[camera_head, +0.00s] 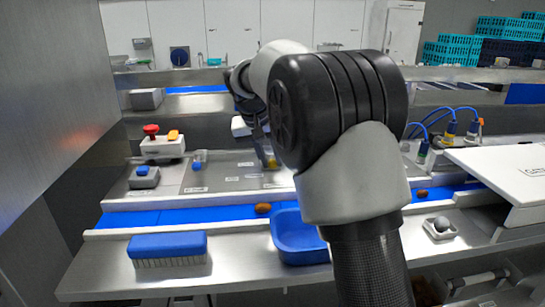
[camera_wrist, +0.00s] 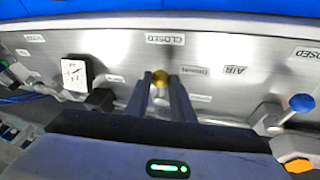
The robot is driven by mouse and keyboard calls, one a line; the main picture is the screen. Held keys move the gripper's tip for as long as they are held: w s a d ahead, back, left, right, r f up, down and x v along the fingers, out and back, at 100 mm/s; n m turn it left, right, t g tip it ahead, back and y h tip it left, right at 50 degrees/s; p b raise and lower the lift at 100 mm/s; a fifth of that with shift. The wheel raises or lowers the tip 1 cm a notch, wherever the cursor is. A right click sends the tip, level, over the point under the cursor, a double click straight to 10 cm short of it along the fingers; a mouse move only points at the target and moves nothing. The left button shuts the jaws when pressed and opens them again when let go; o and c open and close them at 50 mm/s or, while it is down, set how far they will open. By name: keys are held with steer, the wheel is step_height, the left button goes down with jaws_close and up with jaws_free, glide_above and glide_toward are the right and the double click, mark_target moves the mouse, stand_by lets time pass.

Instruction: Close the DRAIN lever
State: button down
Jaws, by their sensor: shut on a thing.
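The DRAIN lever's yellow knob (camera_wrist: 160,77) sits at the tips of my gripper (camera_wrist: 162,88) in the wrist view, and the fingers are shut on it. The DRAIN label (camera_wrist: 195,71) is on the steel panel just beside the knob. A CLOSED label (camera_wrist: 165,38) lies beyond the knob, apart from it. In the head view my gripper (camera_head: 268,151) reaches down to the panel, and the yellow knob (camera_head: 271,162) shows at its tips. My arm hides part of the panel there, and my fingers hide most of the lever's shaft.
A blue-knobbed lever (camera_wrist: 300,103) stands near the AIR label (camera_wrist: 235,71). A red stop button (camera_head: 151,129) is at the panel's left. A blue belt (camera_head: 185,216) runs in front, with a blue tray (camera_head: 293,238) and a blue brush (camera_head: 167,245) nearer.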

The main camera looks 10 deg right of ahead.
stand_by(0.3)
steer(key=c, duration=1.6)
jaws_free()
steer(key=shift+o, duration=0.2)
steer(key=shift+r, duration=0.1)
steer(key=v, duration=1.7)
steer(key=shift+p, duration=0.35)
steer(key=shift+s+a+r, duration=0.1)
